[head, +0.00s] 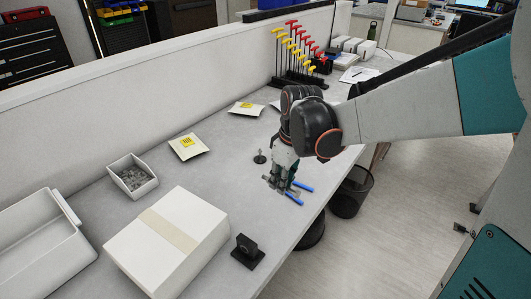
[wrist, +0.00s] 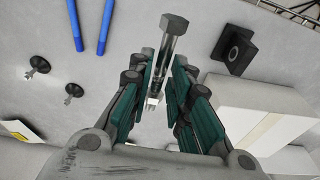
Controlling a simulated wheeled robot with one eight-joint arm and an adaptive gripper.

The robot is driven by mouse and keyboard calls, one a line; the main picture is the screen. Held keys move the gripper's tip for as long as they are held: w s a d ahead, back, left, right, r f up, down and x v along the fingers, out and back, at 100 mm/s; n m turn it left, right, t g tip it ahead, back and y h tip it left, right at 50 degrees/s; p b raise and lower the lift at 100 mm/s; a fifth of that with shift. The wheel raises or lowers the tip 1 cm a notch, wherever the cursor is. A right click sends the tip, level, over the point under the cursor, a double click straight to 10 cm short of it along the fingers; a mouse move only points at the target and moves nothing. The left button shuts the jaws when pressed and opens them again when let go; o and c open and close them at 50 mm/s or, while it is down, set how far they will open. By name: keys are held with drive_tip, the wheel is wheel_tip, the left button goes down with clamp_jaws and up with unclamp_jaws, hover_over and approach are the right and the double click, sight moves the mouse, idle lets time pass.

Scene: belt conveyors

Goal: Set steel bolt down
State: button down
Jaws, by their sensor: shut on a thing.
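The steel bolt (wrist: 165,55) is between my fingers in the wrist view, its hex head toward the top of the picture and its shank running down between the green finger pads. My gripper (wrist: 157,92) is shut on it. In the head view my gripper (head: 283,186) points down over the grey table (head: 225,170), beside blue pens. I cannot make out the bolt there, and cannot tell whether it touches the table.
Blue pens (head: 300,187) lie close right of my gripper. A small dark part (head: 260,157) stands to its left. A black block (head: 246,251), a white box (head: 168,240), a small bin of parts (head: 132,178) and yellow-labelled packets (head: 188,147) are also on the table.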

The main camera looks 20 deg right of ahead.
sight(278, 220)
wheel_tip(278, 220, down, 15)
drive_tip(key=b, duration=0.3)
drive_tip(key=shift+w+r, duration=0.1)
drive_tip(key=shift+r, duration=0.05)
drive_tip(key=c, duration=1.9)
unclamp_jaws()
drive_tip(key=shift+b, duration=0.3)
drive_tip(key=o, duration=0.4)
